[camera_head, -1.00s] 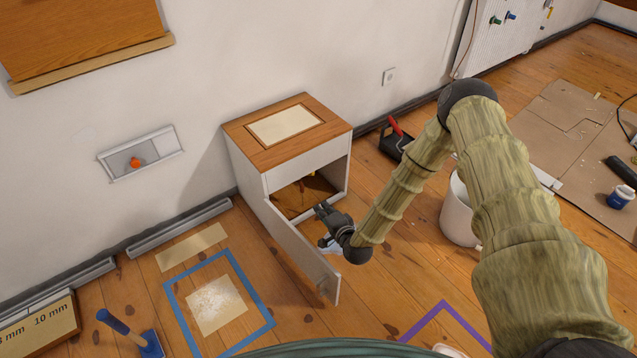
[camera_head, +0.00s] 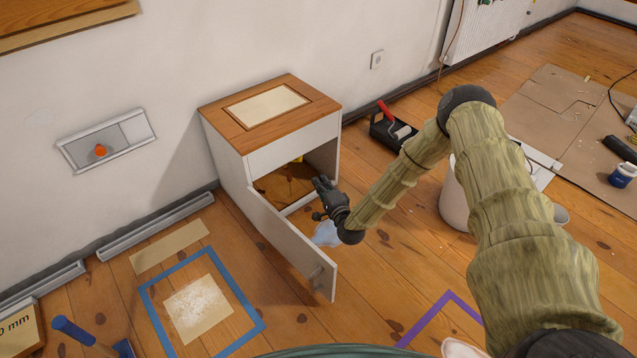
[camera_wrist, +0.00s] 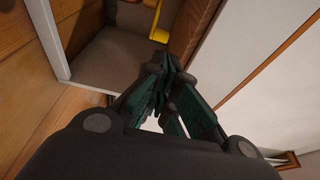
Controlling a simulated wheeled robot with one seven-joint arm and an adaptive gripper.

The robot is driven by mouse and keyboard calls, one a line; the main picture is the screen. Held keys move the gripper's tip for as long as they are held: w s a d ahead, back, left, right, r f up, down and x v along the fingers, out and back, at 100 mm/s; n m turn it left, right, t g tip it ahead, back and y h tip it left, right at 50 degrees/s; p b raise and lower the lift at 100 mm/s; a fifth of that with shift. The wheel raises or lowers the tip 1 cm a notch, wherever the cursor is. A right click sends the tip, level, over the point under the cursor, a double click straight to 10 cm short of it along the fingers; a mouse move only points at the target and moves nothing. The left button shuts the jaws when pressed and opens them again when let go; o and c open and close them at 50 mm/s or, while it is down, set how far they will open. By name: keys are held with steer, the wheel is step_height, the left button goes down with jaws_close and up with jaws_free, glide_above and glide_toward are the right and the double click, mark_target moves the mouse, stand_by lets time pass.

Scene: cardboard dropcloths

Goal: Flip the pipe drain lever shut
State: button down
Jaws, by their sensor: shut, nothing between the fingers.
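A yellow part (camera_wrist: 158,28), possibly the drain lever, shows at the top of the wrist view, inside the cabinet; most of it is cut off. In the head view only a small yellow bit shows inside the cabinet (camera_head: 293,128), under its upper edge. I cannot tell the lever's position. My gripper (camera_head: 322,184) is at the cabinet's open front, above the inner side of the swung-out door (camera_head: 290,243). In the wrist view my gripper (camera_wrist: 170,65) has its fingers together, empty, pointing into the cabinet, apart from the yellow part.
The open door stands left of my gripper. A paint tray with a red-handled roller (camera_head: 392,128) and a pale bucket (camera_head: 455,200) stand to the right. Floor in front of the door is mostly clear.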

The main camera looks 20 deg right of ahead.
steer(key=w+a+b, duration=0.1)
steer(key=w+b, duration=0.4)
steer(key=w, duration=0.6)
steer(key=shift+w+b, duration=0.3)
steer(key=shift+w, duration=0.05)
steer(key=shift+d, duration=0.2)
